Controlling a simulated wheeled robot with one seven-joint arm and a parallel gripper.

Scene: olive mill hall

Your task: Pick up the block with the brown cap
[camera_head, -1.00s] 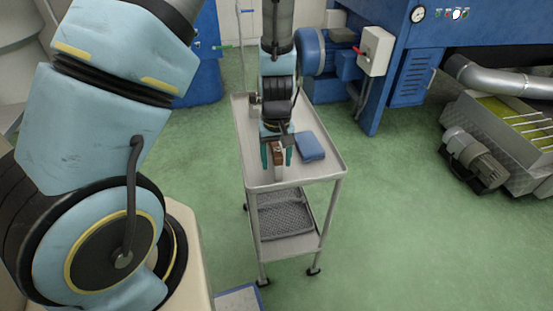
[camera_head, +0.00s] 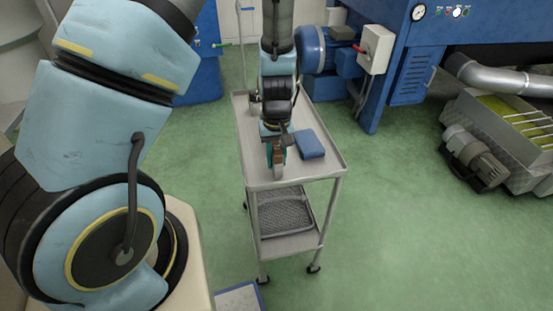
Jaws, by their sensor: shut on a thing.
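My gripper (camera_head: 276,157) is over the near part of a grey metal cart's top (camera_head: 310,172), fingers pointing down. Its teal fingers are shut on the block (camera_head: 278,172), one on each side. The block is small and upright; its pale lower part shows below the fingers. The brown cap is mostly hidden between the fingers. I cannot tell whether the block's base touches the cart top.
A folded blue cloth (camera_head: 310,145) lies on the cart top just right of my gripper. A dark mesh crate (camera_head: 283,215) is on the cart's lower shelf. Blue machinery (camera_head: 405,75) stands behind. Green floor is clear right of the cart.

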